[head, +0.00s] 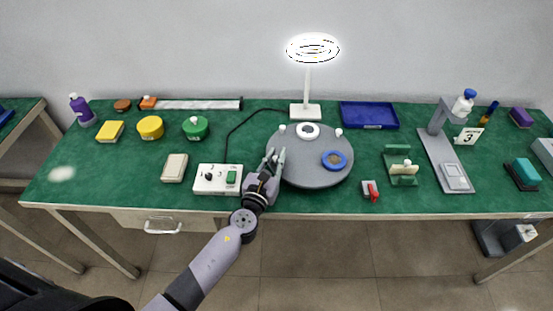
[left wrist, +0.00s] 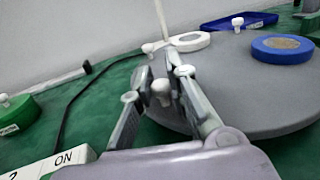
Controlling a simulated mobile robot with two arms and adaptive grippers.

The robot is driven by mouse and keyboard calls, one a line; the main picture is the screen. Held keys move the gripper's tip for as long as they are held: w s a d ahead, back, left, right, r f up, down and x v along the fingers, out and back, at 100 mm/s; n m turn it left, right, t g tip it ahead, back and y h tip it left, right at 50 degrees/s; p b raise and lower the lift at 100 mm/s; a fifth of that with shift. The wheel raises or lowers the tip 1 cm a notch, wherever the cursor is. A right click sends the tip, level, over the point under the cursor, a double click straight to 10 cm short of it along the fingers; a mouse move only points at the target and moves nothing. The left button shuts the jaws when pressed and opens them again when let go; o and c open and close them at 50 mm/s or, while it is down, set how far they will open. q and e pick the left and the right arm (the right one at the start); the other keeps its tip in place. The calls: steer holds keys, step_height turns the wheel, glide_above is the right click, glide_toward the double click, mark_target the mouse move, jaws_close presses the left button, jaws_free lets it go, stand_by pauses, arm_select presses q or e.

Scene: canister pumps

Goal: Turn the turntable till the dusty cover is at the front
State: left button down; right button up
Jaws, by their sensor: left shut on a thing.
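The round grey turntable (head: 305,170) lies on the green bench top, right of my left gripper. A blue ring-shaped cover with a speckled grey-brown, dusty-looking centre (head: 334,160) sits on its right side, somewhat toward the front. A white ring-shaped cover (head: 308,131) sits at its back. Small white knobs stand along its rim, such as the back-right one (head: 338,132). My left gripper (head: 275,157) is at the turntable's left edge. In the left wrist view its fingers are shut on a white rim knob (left wrist: 160,90). My right gripper is out of view.
A white switch box (head: 217,179) stands just left of my left gripper. A lit lamp (head: 306,111) stands behind the turntable, with a blue tray (head: 369,115) beside it. A red-handled clamp (head: 370,190) and a green stand (head: 400,168) are to the right.

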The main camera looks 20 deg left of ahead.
arm_select(q)
steer(key=shift+w+a+m+h, duration=0.35)
steer(key=shift+m+h, duration=0.15)
steer(key=shift+h, duration=0.3)
steer(key=shift+d, duration=0.1)
steer(key=c, duration=1.5)
jaws_free()
steer(key=shift+c, duration=0.2)
steer(key=s, duration=0.4)
steer(key=s+a, duration=0.1)
steer(key=s, duration=0.7)
steer(key=shift+a, duration=0.2)
